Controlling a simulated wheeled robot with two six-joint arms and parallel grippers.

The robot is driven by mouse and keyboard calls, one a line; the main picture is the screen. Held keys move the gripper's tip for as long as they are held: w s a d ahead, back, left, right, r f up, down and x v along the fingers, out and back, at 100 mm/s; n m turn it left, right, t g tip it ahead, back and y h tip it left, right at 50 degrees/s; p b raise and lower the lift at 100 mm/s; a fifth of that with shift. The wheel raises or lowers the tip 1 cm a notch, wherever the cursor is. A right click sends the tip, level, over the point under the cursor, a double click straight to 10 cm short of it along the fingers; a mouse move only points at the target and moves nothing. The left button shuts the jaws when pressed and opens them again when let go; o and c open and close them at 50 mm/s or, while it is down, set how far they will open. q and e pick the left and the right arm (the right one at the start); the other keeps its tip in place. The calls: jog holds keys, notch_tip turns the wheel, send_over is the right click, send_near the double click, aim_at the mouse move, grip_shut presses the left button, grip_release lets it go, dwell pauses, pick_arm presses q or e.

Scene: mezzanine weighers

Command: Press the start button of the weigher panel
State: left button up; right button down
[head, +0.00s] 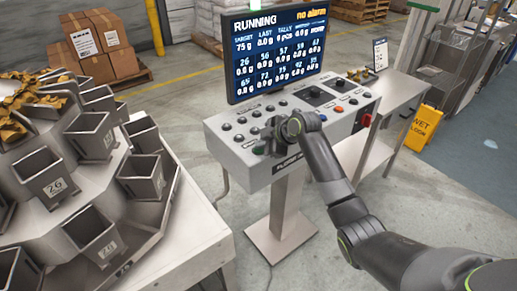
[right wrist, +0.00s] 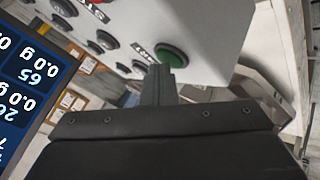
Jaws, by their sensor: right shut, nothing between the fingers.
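The weigher panel (head: 240,157) is a light grey sloped console on a pedestal, with rows of dark, red and other buttons. Its screen (head: 277,55) reads "RUNNING" and "no alarm". A green button (right wrist: 175,54) shows in the right wrist view, at the end of a row of dark buttons. My right gripper (head: 265,141) is over the panel's front left part, shut and empty. In the right wrist view its fingertips (right wrist: 158,73) overlap the green button's lower edge; I cannot tell whether they touch it. My left gripper is not in view.
A multihead weigher with grey buckets (head: 46,173) stands at the left. Boxes (head: 105,45) on a pallet are at the back left.

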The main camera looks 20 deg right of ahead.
aim_at(262, 150)
jog(key=shift+f, duration=0.1)
jog(key=shift+r+p, duration=0.85)
jog(key=shift+r, duration=0.1)
notch_tip(262, 150, up, 5)
jog(key=p, duration=0.4)
dwell(0.4)
dwell(0.3)
